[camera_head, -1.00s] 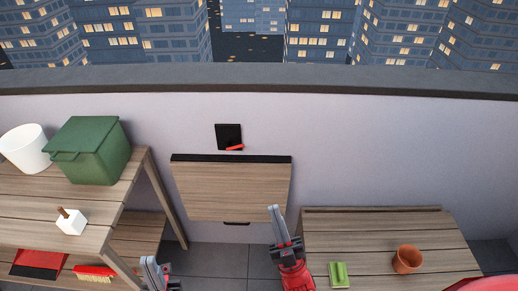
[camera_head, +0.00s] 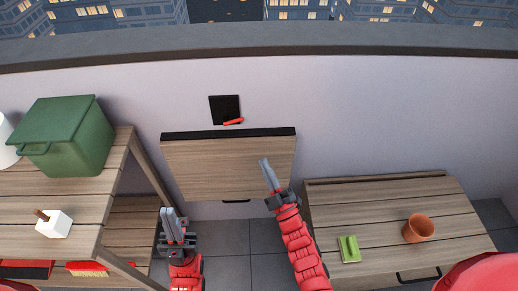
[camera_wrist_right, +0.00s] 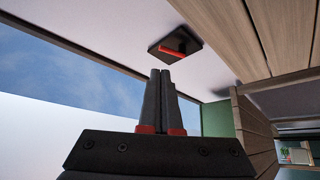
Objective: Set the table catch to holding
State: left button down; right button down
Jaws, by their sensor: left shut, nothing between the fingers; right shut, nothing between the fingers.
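The table catch is a black plate (camera_head: 225,108) on the wall with a small red lever (camera_head: 233,121) at its lower right, lying nearly level with its right end slightly raised. Below it the wooden folding table (camera_head: 228,167) hangs from a black hinge strip, its leaf sloping down, with a dark handle at its lower edge. My right gripper (camera_head: 265,163) is shut and empty, in front of the leaf and below the catch. In the right wrist view the black plate (camera_wrist_right: 175,48) and red lever (camera_wrist_right: 172,48) show beyond the fingertips (camera_wrist_right: 161,72). My left gripper (camera_head: 174,212) is shut and empty, left of the leaf's lower edge.
A wooden shelf at left holds a green bin (camera_head: 67,138) and a white block with a brown handle (camera_head: 54,224); a red brush (camera_head: 86,267) lies lower. At right a wooden bench (camera_head: 380,195) bears a green scrubber (camera_head: 349,249) and a clay pot (camera_head: 419,228).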

jog(key=p+x, duration=0.1)
jog(key=x, duration=1.2)
jog(key=shift+s+r+p, duration=0.1)
jog(key=shift+r+p, duration=0.1)
jog(key=shift+p, duration=0.15)
jog(key=shift+a+r+n+g+y, duration=0.15)
jog(key=shift+n+g+y, duration=0.15)
jog(key=shift+n, duration=0.3)
jog(key=shift+r+p, duration=0.15)
jog(key=shift+p, duration=0.2)
jog(key=a+r+n+g+p, duration=0.45)
jog(key=n+g+p, duration=0.25)
jog(key=n+p, duration=0.6)
jog(key=s+d+r+m, duration=0.1)
jog(key=s+d, duration=0.8)
jog(key=s, duration=0.2)
jog(key=shift+s+r+b, duration=0.2)
jog(key=shift+r+b, duration=0.05)
jog(key=shift+b, duration=0.2)
